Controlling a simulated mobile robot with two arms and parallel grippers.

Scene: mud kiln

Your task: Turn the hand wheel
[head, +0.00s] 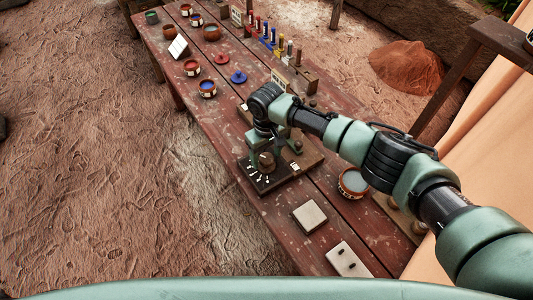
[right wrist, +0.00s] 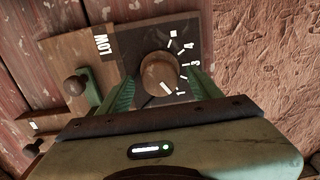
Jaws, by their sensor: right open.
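A round brown wooden knob (right wrist: 160,72) sits on a dark dial plate (right wrist: 126,42) with white numbers and marks around it. A white "LOW" label shows beside the plate. I cannot tell whether this knob is the hand wheel; no spoked wheel shows. In the head view the knob (head: 267,161) is on the dark plate at the table's near left edge. My right gripper (head: 261,150) is over it. In the right wrist view its two green fingers (right wrist: 163,88) are open, one on either side of the knob. I cannot tell whether they touch it. My left gripper is not in view.
A smaller knob (right wrist: 76,84) stands on the wooden board left of the dial in the wrist view.

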